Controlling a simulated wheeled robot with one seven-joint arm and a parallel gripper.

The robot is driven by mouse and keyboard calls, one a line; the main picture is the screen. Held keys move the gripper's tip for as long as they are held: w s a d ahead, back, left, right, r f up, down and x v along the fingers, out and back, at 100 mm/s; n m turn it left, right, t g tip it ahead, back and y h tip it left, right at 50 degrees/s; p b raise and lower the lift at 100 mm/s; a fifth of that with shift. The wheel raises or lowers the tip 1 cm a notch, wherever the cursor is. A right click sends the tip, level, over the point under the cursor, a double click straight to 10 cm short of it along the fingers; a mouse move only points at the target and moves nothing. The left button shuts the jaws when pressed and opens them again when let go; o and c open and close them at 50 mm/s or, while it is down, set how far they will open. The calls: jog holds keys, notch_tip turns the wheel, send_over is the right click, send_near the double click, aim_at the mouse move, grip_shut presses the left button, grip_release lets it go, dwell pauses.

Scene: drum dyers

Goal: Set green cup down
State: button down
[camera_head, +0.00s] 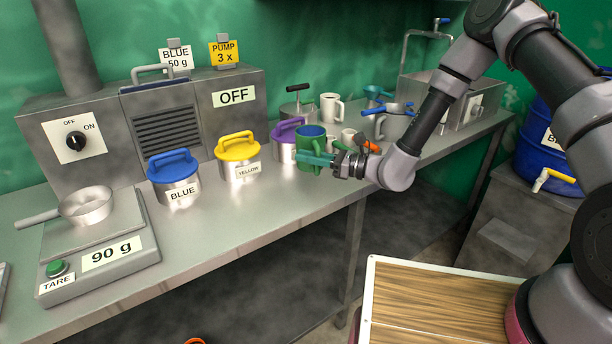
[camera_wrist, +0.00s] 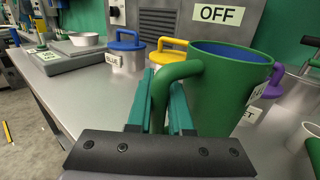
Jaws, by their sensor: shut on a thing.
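The green cup (camera_head: 311,139) with a blue inside is upright at the bench, in front of the purple-lidded can. It also shows large in the wrist view (camera_wrist: 228,98), with its handle toward my gripper. My gripper (camera_head: 326,159) is shut on the handle of the green cup, with a teal finger on each side of it in the wrist view (camera_wrist: 163,100). The cup's bottom is partly hidden in the wrist view. I cannot tell whether the cup touches the bench.
The steel bench (camera_head: 245,215) has free room along its front edge. A yellow-lidded can (camera_head: 238,160) and blue-lidded can (camera_head: 175,178) stand left of the cup; the purple-lidded can (camera_head: 286,140) is close behind. White mugs (camera_head: 331,107) and a grey pot (camera_head: 394,125) stand behind and right.

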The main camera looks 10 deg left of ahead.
aim_at(315, 173)
jog(key=shift+f, duration=2.5)
jog(key=shift+f, duration=0.1)
jog(key=c, duration=0.8)
grip_release()
jog(key=d, duration=0.8)
jog(key=s+d, duration=0.1)
jog(key=d, duration=0.3)
